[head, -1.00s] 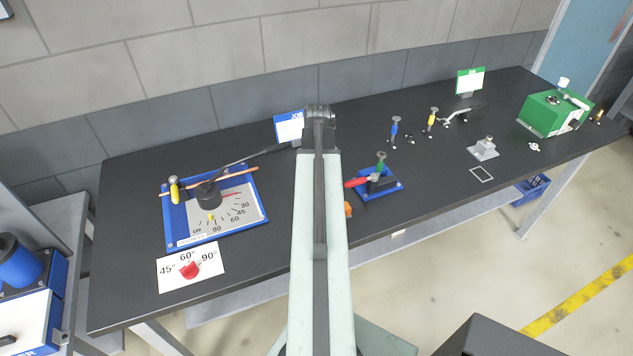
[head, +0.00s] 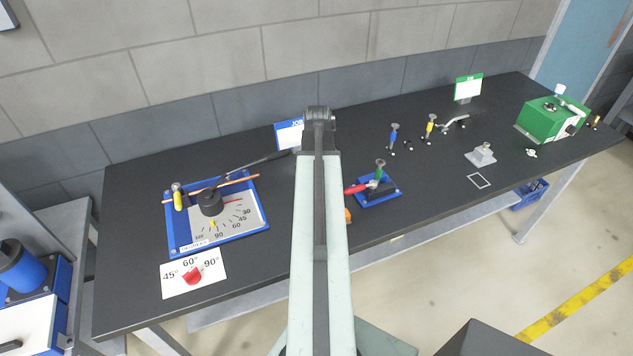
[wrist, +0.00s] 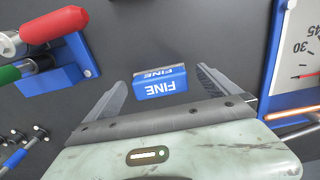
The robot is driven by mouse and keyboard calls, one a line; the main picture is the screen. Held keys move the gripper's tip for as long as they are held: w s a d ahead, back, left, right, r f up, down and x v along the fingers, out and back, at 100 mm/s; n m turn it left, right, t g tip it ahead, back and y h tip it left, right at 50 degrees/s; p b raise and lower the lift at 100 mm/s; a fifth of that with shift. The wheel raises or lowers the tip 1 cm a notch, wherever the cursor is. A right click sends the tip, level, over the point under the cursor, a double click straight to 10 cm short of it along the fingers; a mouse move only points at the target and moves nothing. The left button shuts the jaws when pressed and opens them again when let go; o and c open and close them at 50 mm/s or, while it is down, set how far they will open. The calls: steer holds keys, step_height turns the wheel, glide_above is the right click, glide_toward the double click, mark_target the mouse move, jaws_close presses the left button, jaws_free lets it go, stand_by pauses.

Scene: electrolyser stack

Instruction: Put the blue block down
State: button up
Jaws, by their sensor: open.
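In the wrist view the blue block (wrist: 160,88), marked FINE in white, rests on the dark bench top between my gripper's fingers. My gripper (wrist: 162,75) is open, with a narrow gap on each side of the block; neither finger appears to touch it. In the head view my arm hides both the block and the fingers.
A blue vise-like fixture with a red handle (wrist: 50,22) lies left in the wrist view. The bending board with its angle scale (head: 250,208) stands left of my arm in the head view. A red-knob dial card (head: 215,281) lies in front of it.

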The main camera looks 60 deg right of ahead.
step_height(320, 180, up, 5)
steer(key=p, duration=0.3)
steer(key=shift+r+p, duration=0.1)
steer(key=shift+p, duration=0.25)
steer(key=w+a+n, duration=0.1)
steer(key=w+a, duration=0.5)
steer(key=a, duration=0.2)
steer(key=w+a+n, duration=0.1)
steer(key=w+a, duration=0.5)
steer(key=a, duration=0.2)
steer(key=w+a+n, duration=0.2)
steer(key=w+a, duration=0.4)
steer(key=a, duration=0.2)
steer(key=shift+w+a, duration=0.25)
steer(key=shift+a, duration=0.05)
steer(key=w+a+n, duration=0.3)
steer(key=a, duration=2.2)
steer(key=shift+w+a, duration=0.2)
steer(key=shift+a, duration=0.2)
